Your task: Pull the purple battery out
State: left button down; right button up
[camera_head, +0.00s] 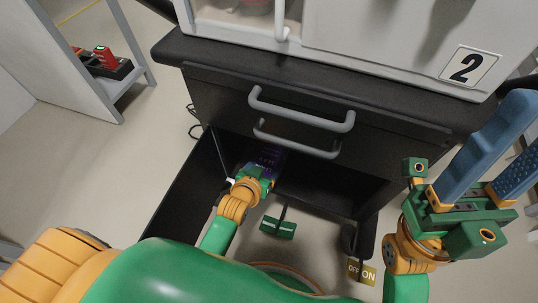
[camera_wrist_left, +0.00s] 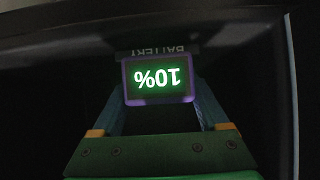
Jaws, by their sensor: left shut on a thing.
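The purple battery (camera_head: 267,156) is in the dark lower compartment of the black cart, under the two grey handles. In the left wrist view the battery's end (camera_wrist_left: 158,80) shows a purple frame around a lit green display reading 10%, upside down. My left gripper (camera_head: 258,170) reaches into the compartment and is shut on the battery. Its two blue fingers (camera_wrist_left: 158,112) lie at either side of the battery's end. The battery's far part is hidden in the dark. My right gripper (camera_head: 503,150) is empty at the right, with its blue fingers apart.
The black cart (camera_head: 180,48) carries a white machine labelled 2 (camera_head: 470,66). A black panel (camera_head: 185,190) stands left of the compartment. A green pedal (camera_head: 278,228) and an OFF/ON tag (camera_head: 361,272) are low down. A charger with red batteries (camera_head: 105,62) sits on a shelf at upper left.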

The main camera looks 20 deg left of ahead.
pick_arm(q)
jog(key=shift+s+a+r+p, duration=0.1)
jog(key=shift+s+p, duration=0.8)
jog(key=shift+s, duration=1.05)
